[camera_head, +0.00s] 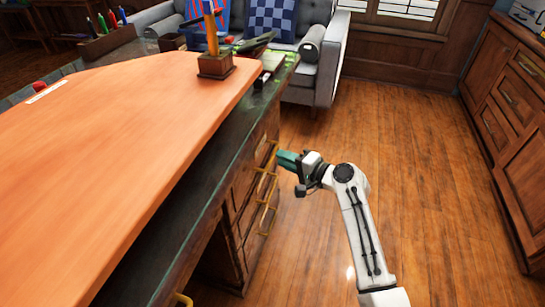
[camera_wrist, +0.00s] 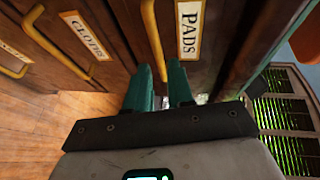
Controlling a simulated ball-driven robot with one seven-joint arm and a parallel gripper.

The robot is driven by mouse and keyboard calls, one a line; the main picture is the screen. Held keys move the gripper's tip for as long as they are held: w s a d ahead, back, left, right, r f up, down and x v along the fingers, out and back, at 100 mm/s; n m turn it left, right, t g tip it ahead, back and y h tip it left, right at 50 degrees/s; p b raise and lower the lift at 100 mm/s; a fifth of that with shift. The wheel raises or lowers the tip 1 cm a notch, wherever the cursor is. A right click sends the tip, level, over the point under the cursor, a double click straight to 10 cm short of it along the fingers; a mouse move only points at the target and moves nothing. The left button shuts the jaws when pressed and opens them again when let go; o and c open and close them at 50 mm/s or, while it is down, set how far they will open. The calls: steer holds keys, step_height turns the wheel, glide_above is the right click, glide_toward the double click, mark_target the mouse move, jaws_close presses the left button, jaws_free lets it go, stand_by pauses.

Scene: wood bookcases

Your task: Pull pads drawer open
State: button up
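The pads drawer (camera_wrist: 173,20) is at the top middle of the wrist view, with a white "PADS" label (camera_wrist: 189,30). Its yellow bar handle (camera_wrist: 153,38) runs down toward my fingers. My gripper (camera_wrist: 160,68) has two teal fingers, spread apart, with the lower end of the handle between them. Visible space separates the fingers, and I cannot tell whether either touches the handle. In the head view my gripper (camera_head: 279,157) is at the upper handles on the desk's right side. The drawer looks shut, its front partly hidden there.
A "CLOTHS" drawer (camera_wrist: 85,35) with a yellow handle lies left of the pads drawer in the wrist view. The orange-topped desk (camera_head: 120,110) fills the left of the head view. A grey sofa (camera_head: 328,75) stands behind, wooden cabinets (camera_head: 505,110) at right. Open floor (camera_head: 425,140) lies between.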

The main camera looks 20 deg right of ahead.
mark_target(273, 153)
steer(key=shift+b+x, duration=0.6)
steer(key=shift+x, duration=2)
steer(key=shift+s, duration=0.1)
steer(key=shift+c, duration=0.4)
jaws_close()
